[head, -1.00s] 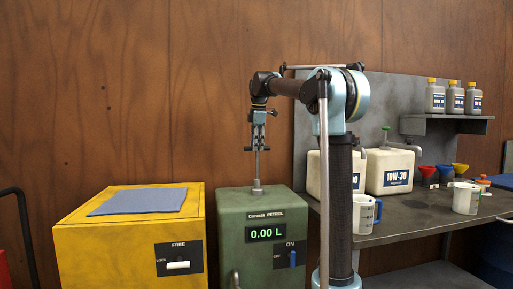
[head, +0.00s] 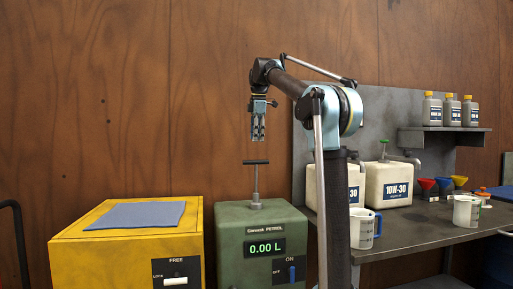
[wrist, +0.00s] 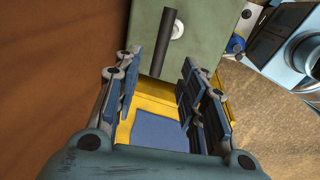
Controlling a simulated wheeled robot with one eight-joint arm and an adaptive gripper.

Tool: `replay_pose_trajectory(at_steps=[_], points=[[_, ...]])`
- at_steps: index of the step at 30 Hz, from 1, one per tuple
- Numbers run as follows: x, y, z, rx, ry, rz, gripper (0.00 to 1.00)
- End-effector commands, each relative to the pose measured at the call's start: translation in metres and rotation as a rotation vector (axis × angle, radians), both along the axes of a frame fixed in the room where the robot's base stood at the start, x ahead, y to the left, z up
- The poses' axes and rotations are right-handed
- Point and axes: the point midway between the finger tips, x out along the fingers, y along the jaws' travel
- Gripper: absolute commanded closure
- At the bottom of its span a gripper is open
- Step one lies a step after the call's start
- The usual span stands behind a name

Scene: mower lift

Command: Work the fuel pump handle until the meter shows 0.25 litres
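The fuel pump (head: 230,240) is a green box marked Consok PETROL. Its meter (head: 265,249) reads 0.00 L. A dark T-shaped pump handle (head: 256,162) stands upright on a thin rod above the box. It shows as a dark bar in the wrist view (wrist: 163,45). My gripper (head: 257,138) points down above the handle with a visible gap. In the wrist view its two fingers (wrist: 160,95) are spread apart with nothing between them. The blue switch (head: 291,274) on the pump front is below the ON label.
A yellow box (head: 75,245) with a blue cloth (head: 136,215) on top stands left of the pump. A grey bench (head: 410,228) at right holds white cans (head: 389,184), a measuring jug (head: 361,228) and funnels. The wooden wall (head: 130,100) is behind.

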Motion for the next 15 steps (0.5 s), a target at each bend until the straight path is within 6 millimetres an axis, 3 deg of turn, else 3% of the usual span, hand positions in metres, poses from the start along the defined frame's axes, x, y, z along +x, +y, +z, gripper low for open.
replay_pose_trajectory(at_steps=[6, 15], points=[[-0.002, -0.001, 0.014, 0.000, 0.000, 0.000, 0.62], [-0.003, -0.001, 0.015, 0.000, 0.000, 0.000, 0.62]])
